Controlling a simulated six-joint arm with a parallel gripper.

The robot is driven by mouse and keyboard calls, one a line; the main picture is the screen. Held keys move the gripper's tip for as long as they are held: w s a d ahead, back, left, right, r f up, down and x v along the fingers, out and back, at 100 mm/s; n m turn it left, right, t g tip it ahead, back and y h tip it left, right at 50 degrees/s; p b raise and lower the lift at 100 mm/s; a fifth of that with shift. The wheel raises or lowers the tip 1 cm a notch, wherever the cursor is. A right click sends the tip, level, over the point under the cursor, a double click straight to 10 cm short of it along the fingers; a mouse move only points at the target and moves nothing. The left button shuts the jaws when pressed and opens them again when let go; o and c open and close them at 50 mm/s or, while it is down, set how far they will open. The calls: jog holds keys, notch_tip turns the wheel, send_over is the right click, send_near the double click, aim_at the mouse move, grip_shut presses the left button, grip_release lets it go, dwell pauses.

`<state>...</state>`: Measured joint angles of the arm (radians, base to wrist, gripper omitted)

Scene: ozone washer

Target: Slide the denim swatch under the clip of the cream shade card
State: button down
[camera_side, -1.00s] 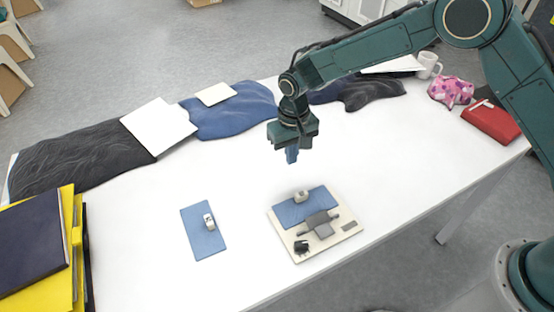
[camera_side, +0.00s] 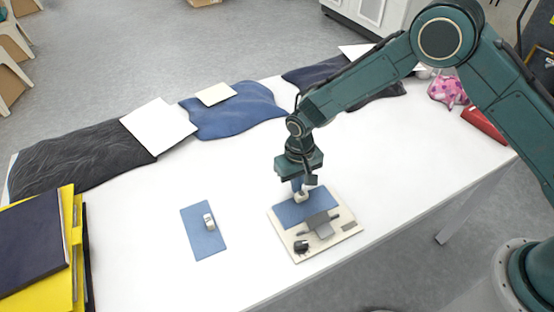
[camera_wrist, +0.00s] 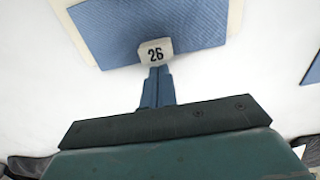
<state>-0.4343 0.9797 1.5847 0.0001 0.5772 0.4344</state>
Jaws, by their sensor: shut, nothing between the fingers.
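The cream shade card (camera_side: 349,230) lies flat on the white table, with a grey clip (camera_side: 320,226) towards its front. A blue denim swatch (camera_side: 290,212) lies on the card's back part; its front edge meets the clip area, and I cannot tell whether any of it is under the clip. Its white tag (camera_side: 302,197) reads 26 in the wrist view (camera_wrist: 155,52). My gripper (camera_side: 298,187) is low over the swatch's back edge. In the wrist view its shut, empty blue fingertips (camera_wrist: 157,72) are right at the tag; contact is unclear.
A second blue swatch (camera_side: 201,238) with a white tag lies on the table left of the card. Dark and blue cloths (camera_side: 235,112) line the back. The table between is clear.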

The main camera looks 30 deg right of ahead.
aim_at(303, 194)
jog(key=shift+s, duration=0.35)
jog(key=shift+s, duration=1.25)
jog(key=shift+w, duration=0.15)
jog(key=shift+w, duration=1.5)
notch_tip(303, 194, up, 10)
jog(key=shift+w, duration=0.35)
jog(key=shift+r, duration=0.15)
